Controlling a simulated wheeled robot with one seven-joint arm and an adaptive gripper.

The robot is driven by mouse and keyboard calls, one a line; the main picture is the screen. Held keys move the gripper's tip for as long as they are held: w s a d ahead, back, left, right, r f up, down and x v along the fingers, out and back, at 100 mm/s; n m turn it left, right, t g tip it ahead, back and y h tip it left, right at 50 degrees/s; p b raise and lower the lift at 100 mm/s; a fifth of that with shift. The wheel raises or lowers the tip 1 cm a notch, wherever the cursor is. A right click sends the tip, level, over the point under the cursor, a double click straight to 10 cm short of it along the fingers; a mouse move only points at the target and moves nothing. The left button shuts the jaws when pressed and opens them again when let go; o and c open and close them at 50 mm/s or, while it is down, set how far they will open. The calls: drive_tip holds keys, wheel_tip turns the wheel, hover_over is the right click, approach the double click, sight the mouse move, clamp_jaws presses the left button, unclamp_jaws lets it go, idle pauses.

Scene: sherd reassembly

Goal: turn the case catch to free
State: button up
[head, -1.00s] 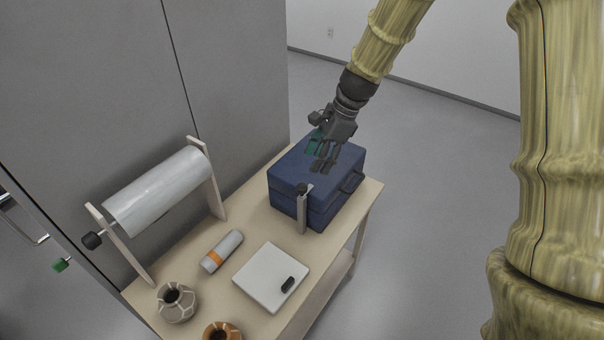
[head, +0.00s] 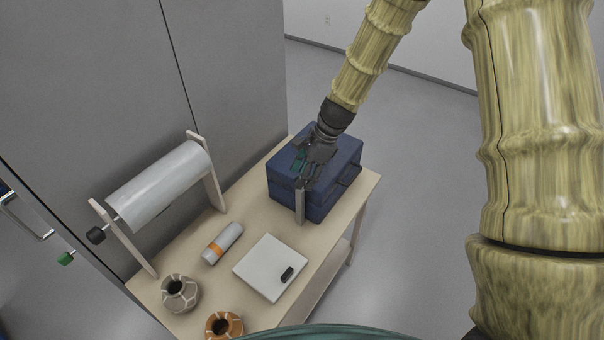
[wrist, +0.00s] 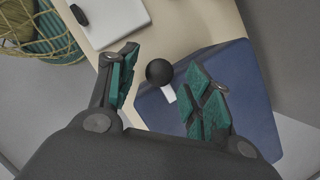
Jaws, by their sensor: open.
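The blue case (head: 325,206) stands at the far end of the wooden table and also shows in the wrist view (wrist: 250,95). The case catch, a dark round knob (wrist: 159,72) on a pale stem, shows in the wrist view between the two fingers and a little beyond their tips. A pale upright bar (head: 300,207) stands at the case's front in the head view; the knob at its top is hidden by my gripper. My gripper (head: 302,180) is open over the case's near edge. In the wrist view its green-padded fingers (wrist: 166,82) stand apart on either side of the knob, with nothing held.
On the table (head: 245,216) are a white board with a black handle (head: 270,268), a grey roll with an orange band (head: 222,243), a grey pot (head: 179,292) and an orange pot (head: 224,327). A large roll on a stand (head: 160,185) is at left.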

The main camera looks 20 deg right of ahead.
drive_tip(key=shift+a+f, duration=0.15)
drive_tip(key=shift+f, duration=0.25)
drive_tip(key=shift+c, duration=0.2)
drive_tip(key=c, duration=1)
